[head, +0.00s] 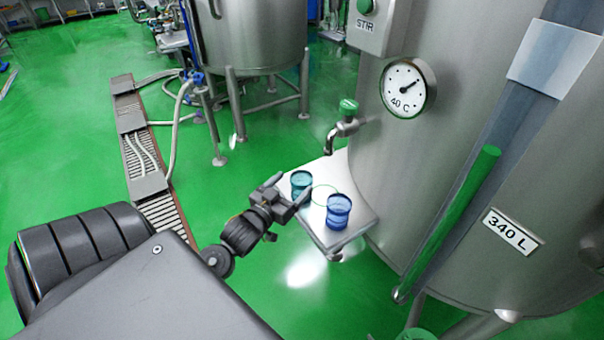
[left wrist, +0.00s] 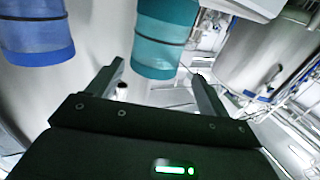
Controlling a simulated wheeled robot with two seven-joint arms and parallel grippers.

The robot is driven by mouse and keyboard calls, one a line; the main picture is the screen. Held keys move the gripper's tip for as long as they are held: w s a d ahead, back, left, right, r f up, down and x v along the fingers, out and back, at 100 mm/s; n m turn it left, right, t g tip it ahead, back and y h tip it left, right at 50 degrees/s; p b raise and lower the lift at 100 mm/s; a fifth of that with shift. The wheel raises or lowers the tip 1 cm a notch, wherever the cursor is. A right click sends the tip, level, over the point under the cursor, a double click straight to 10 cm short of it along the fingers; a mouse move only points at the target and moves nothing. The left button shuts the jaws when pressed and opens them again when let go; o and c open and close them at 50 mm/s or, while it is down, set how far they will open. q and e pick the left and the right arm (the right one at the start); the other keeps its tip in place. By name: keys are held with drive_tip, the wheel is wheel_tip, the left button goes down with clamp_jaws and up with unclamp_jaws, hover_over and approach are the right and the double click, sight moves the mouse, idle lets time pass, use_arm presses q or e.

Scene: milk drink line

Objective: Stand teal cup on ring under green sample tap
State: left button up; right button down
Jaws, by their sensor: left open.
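The teal cup (head: 301,184) stands on the pale shelf, to the left of a thin green ring (head: 325,184). The green-handled sample tap (head: 346,121) juts from the tank above the shelf. A blue cup (head: 338,211) stands on the right side of the ring, close to its edge. My left gripper (head: 289,190) is open beside the teal cup at the shelf's left edge. In the left wrist view the teal cup (left wrist: 160,40) is ahead between the two spread fingers, not gripped. The blue cup (left wrist: 35,35) shows at upper left there. My right gripper is out of view.
The pale shelf (head: 335,237) projects from the big steel tank (head: 450,140). The tank's dial (head: 407,88) and STIR box (head: 378,25) are above. A second tank (head: 255,35) stands behind. Open green floor lies left of the shelf.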

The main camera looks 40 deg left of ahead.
sight(305, 174)
use_arm(q)
drive_tip(key=shift+w, duration=0.5)
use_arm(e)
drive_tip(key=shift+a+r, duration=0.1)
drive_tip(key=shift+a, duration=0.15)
use_arm(q)
drive_tip(key=shift+w+r, duration=0.15)
drive_tip(key=shift+w, duration=0.15)
drive_tip(key=w+p, duration=0.1)
drive_tip(key=w, duration=0.2)
drive_tip(key=shift+w+d, duration=0.15)
drive_tip(key=shift+w, duration=0.6)
drive_tip(key=c, duration=1.1)
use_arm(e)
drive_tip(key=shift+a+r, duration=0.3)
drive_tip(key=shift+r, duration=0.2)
